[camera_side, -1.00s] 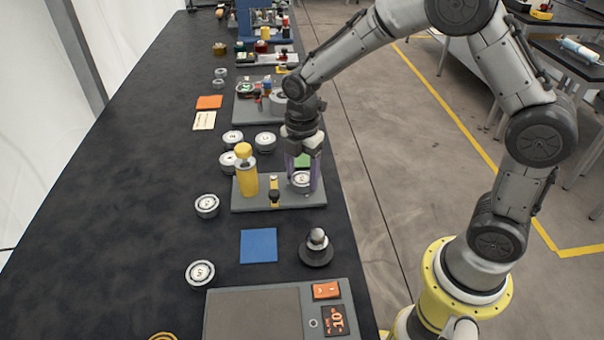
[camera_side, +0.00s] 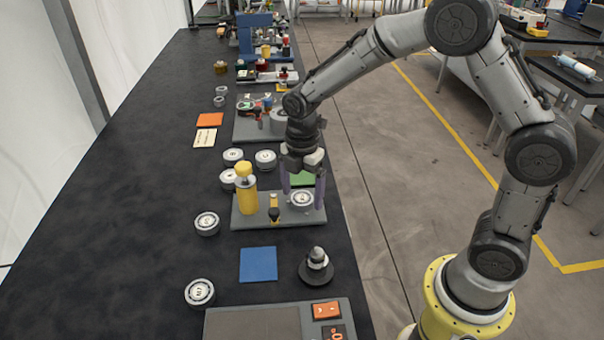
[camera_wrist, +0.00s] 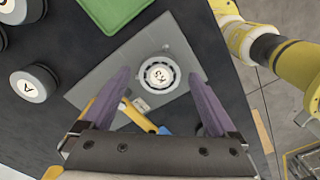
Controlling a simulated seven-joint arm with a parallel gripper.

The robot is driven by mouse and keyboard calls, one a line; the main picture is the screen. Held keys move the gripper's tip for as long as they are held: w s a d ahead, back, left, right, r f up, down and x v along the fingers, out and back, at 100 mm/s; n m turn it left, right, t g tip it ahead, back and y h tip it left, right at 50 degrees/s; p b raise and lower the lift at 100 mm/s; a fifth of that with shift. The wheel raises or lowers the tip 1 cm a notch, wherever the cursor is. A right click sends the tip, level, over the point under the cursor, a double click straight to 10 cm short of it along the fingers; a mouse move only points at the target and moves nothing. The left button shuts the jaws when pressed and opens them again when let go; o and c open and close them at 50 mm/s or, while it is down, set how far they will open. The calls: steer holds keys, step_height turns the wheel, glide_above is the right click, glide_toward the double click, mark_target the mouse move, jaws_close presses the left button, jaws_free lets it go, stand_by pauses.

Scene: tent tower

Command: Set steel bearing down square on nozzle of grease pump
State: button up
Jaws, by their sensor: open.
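A round steel bearing (camera_side: 302,198) with a white marked face rests over the right end of the grey plate of the grease pump (camera_side: 247,190). The pump has a yellow cylinder with a yellow cap. The bearing also shows in the wrist view (camera_wrist: 160,75), face up and looking about level. The nozzle is hidden under it, so I cannot tell the exact seating. My gripper (camera_side: 303,200) points down with its purple fingers spread, one on each side of the bearing. In the wrist view my gripper (camera_wrist: 161,82) shows clear gaps between both fingers and the bearing.
Several similar bearings stand to the left, including one beside the plate (camera_side: 207,222) and one nearer (camera_side: 199,292). A green mat (camera_side: 302,178) lies behind the bearing. A blue mat (camera_side: 258,264) and a dark-based post (camera_side: 317,262) stand in front. The table's left side is clear.

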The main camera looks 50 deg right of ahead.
mark_target(302, 198)
step_height(302, 198, up, 11)
steer(key=s+d+r+m+t, duration=0.2)
steer(key=s+r+m+t, duration=0.1)
steer(key=s+r+m, duration=0.6)
steer(key=s+d+f+m+t, duration=0.1)
steer(key=s+f+m, duration=0.3)
steer(key=s+m, duration=0.6)
steer(key=s+t, duration=0.1)
steer(key=s, duration=0.2)
steer(key=shift+t, duration=0.3)
steer(key=shift+d, duration=0.1)
